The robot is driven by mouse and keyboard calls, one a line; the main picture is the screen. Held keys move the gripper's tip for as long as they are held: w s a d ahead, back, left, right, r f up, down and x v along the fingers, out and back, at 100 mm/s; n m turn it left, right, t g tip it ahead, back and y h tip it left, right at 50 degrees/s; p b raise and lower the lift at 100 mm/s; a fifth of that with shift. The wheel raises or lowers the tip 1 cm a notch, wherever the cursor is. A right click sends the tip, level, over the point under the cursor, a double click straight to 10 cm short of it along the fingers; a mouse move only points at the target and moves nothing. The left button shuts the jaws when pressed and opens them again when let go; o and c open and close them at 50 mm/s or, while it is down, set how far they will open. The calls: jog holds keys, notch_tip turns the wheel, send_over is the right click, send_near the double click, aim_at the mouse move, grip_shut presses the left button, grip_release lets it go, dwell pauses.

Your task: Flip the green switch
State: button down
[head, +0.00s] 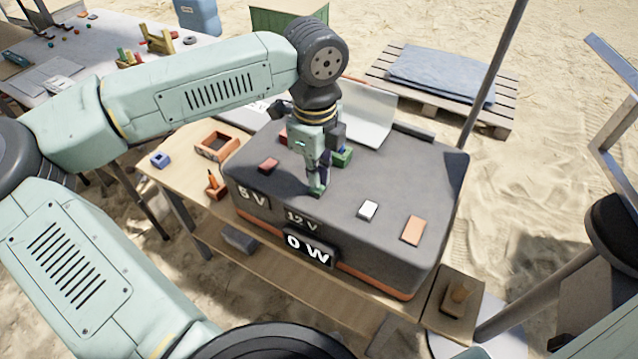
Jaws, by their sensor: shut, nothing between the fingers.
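A dark grey box (400,180) with the labels "5 V", "12 V" and "0 W" on its front stands on a wooden table. What looks like the green switch (316,192) is on its top, near the front edge above "12 V". My gripper (318,183) points down, shut and empty, with its fingertips at this green piece. The fingers hide part of it, and I cannot tell whether they touch it or how it is tilted. A red switch (268,164) lies to the left, and a white one (368,210) and an orange one (413,231) to the right.
Red and green pieces (343,157) show partly behind my gripper. A pole (492,75) rises behind the box at right. The box top around the white switch is clear.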

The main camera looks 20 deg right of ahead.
aim_at(316, 190)
jog(key=shift+f+b, duration=1.2)
jog(key=shift+b, duration=0.2)
dwell(0.9)
jog(key=shift+r+p, duration=1.45)
jog(key=shift+r, duration=2.1)
